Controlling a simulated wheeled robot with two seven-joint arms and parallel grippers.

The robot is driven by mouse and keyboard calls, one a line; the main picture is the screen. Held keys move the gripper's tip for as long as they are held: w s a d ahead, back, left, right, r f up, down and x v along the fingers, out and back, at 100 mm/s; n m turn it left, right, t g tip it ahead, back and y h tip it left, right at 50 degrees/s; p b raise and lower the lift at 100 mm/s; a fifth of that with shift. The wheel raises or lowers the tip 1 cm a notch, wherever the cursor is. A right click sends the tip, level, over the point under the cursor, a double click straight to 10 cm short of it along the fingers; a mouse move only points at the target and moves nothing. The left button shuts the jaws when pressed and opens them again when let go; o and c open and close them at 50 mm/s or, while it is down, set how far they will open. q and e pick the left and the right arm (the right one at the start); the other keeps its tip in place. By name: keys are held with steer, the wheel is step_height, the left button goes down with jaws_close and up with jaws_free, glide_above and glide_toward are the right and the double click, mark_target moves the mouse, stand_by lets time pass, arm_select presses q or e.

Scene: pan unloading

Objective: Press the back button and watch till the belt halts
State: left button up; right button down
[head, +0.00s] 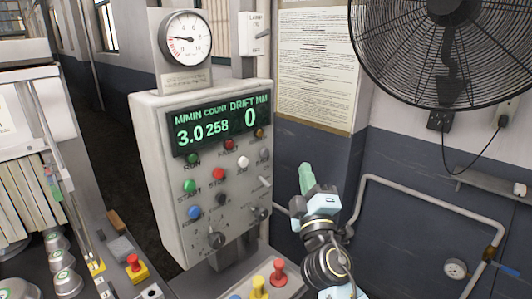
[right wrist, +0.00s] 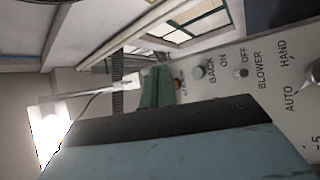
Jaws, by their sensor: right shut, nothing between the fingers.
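The grey control box (head: 220,205) stands in the middle of the head view. Its display (head: 220,124) reads 3.0 M/MIN, COUNT 258 and DRIFT 0. The back button (head: 264,153) is a small pale grey button at the panel's right edge, below an amber lamp (head: 259,133). In the right wrist view the back button (right wrist: 198,72) sits beside its BACK label, close to the green fingers. My right gripper (head: 306,178) is shut and empty, right of the box and apart from it in the head view. It also shows in the right wrist view (right wrist: 157,88). My left gripper is out of view.
A fan (head: 455,50) hangs at the upper right. A pipe (head: 400,185) runs along the wall. A gauge (head: 186,39) tops the box. Below the panel are red (head: 279,272) and yellow (head: 258,285) buttons. Metal pans (head: 62,260) sit at left.

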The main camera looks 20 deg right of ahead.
mark_target(265, 153)
stand_by(0.3)
steer(key=w+a+b, duration=0.2)
steer(key=w+a, duration=0.1)
steer(key=w, duration=0.5)
steer(key=shift+a, duration=0.2)
steer(key=shift+w+b, duration=0.2)
steer(key=shift+b, duration=0.2)
stand_by(1.6)
steer(key=shift+w+a, duration=0.15)
steer(key=shift+w, duration=0.1)
